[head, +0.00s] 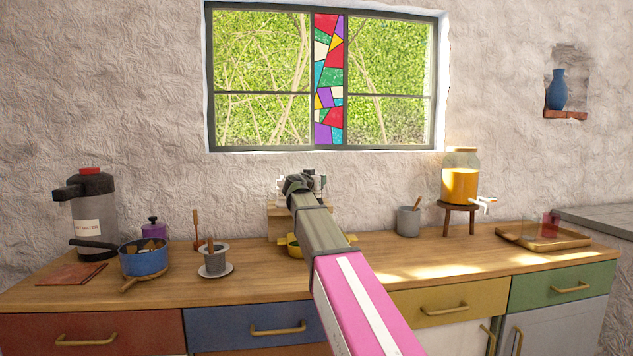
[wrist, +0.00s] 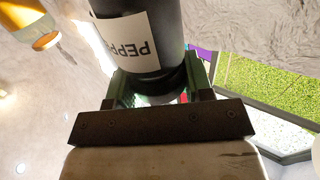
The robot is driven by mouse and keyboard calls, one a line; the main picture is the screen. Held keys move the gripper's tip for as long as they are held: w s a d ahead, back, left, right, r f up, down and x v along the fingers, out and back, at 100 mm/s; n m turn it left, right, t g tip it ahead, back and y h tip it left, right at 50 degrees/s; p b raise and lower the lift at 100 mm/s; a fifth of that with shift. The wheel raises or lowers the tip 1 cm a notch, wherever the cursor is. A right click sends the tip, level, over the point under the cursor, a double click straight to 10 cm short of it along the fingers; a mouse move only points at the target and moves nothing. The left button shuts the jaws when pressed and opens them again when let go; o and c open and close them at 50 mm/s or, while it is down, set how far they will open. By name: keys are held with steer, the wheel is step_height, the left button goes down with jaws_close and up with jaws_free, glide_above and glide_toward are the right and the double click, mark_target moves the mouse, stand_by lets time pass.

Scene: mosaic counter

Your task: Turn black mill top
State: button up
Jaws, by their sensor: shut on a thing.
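The black mill (wrist: 170,28) fills the top middle of the wrist view. It has a dark body and a white label with letters reading "PEPP", seen upside down. My gripper (wrist: 163,86) has its green fingers on either side of the mill's narrower end and is shut on it. In the head view my gripper (head: 304,183) is at the back of the counter, above a pale wooden stand (head: 283,222). My own arm hides most of the stand, and I cannot make out the mill there.
A yellow dish (head: 293,245) shows partly beside my arm. To the left are a cup on a saucer (head: 215,270), a blue pot (head: 144,262) and a hot water dispenser (head: 93,212). To the right are a grey cup (head: 409,222) and a juice jar (head: 461,185) on a stool.

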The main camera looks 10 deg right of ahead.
steer(key=o, duration=0.9)
steer(key=shift+o, duration=0.2)
steer(key=v, duration=1.1)
steer(key=shift+d, duration=0.1)
